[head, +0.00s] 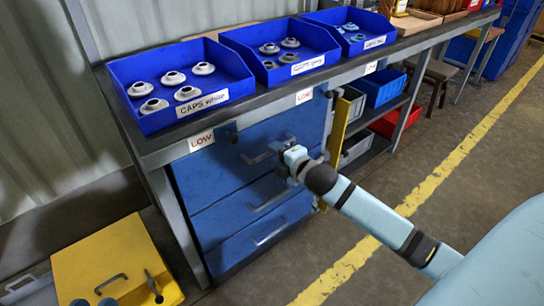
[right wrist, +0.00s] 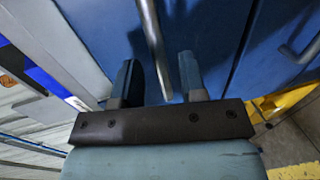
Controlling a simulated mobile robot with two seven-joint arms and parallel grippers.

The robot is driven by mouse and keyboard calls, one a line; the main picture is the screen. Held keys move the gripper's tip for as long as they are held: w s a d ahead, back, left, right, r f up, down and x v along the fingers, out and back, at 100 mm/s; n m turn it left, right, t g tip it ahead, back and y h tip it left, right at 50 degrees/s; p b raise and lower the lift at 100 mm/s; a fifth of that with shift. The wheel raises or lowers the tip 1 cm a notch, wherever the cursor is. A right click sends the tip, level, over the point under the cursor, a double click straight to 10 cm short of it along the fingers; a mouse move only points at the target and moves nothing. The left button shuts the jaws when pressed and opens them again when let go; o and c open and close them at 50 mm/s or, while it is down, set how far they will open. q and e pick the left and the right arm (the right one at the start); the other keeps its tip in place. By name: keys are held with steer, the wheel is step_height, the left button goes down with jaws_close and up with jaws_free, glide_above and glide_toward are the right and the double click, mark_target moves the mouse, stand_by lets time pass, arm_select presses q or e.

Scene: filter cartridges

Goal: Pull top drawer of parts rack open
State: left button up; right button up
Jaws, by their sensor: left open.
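The parts rack is a blue drawer unit (head: 245,185) under the workbench, with its drawers stacked. The top drawer (head: 205,170) looks shut, and its metal handle (head: 256,158) is partly hidden by my gripper. My right gripper (head: 277,153) is at that handle in the head view. In the right wrist view, its two fingers (right wrist: 157,78) are apart, with the handle bar (right wrist: 152,40) running between them. I see no clear contact with either finger. A lower drawer's handle (right wrist: 298,48) shows at the right. My left gripper is not in view.
Blue bins of caps (head: 180,112) stand on the workbench (head: 235,108) above the drawers. A yellow panel (head: 341,128) and shelves with bins (head: 380,88) are to the right. A yellow case (head: 110,265) sits on the floor at left. The floor before the drawers is clear.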

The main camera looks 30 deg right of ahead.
arm_select(q)
steer(key=shift+w+a+r+m+t, duration=0.1)
steer(key=shift+w+a+m+t, duration=0.1)
steer(key=shift+w+m+t, duration=0.15)
arm_select(e)
steer(key=shift+x, duration=1.3)
arm_select(q)
steer(key=shift+s, duration=0.1)
arm_select(e)
jaws_close()
arm_select(q)
steer(key=shift+r, duration=0.1)
arm_select(e)
steer(key=shift+s, duration=0.1)
